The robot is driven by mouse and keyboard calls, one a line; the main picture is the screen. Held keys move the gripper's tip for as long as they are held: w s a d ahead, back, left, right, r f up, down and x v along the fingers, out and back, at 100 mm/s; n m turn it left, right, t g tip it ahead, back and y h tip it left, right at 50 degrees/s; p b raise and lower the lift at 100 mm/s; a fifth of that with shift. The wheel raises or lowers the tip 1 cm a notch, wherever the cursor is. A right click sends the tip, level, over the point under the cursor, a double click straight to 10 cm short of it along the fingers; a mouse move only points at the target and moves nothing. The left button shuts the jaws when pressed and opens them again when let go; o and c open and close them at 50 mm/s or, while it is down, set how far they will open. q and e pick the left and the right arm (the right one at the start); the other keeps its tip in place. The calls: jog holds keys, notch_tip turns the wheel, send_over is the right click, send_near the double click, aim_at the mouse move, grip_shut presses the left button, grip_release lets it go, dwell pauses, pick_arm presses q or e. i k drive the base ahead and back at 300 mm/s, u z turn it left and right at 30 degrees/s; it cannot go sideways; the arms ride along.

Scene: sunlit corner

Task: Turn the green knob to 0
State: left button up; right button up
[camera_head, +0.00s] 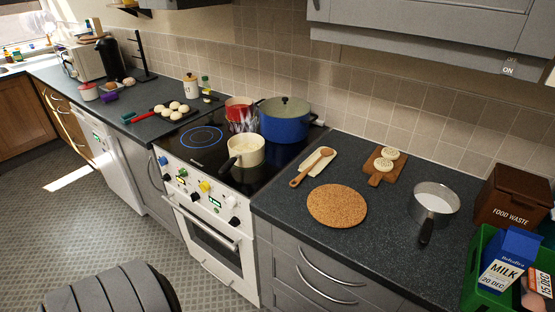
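The green knob (182,173) is on the sloped front panel of the white cooker (249,248), between a blue knob (163,160) and a yellow knob (204,186). It is small in the head view, and its pointer and setting cannot be read. Black knobs (234,221) and small lit displays (215,203) are on the same panel. Neither of my grippers is in view, and nothing is touching the green knob.
The left ring (202,137) is bare and outlined in blue. A cork mat (337,206) and a saucepan (436,199) lie on the right counter.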

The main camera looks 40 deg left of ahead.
aim_at(183, 172)
jog(key=z, duration=1.35)
jog(key=k, duration=2)
jog(key=u, duration=2.15)
jog(key=k, duration=0.55)
jog(key=z, duration=0.35)
jog(key=i, duration=1.65)
jog(key=u, duration=0.6)
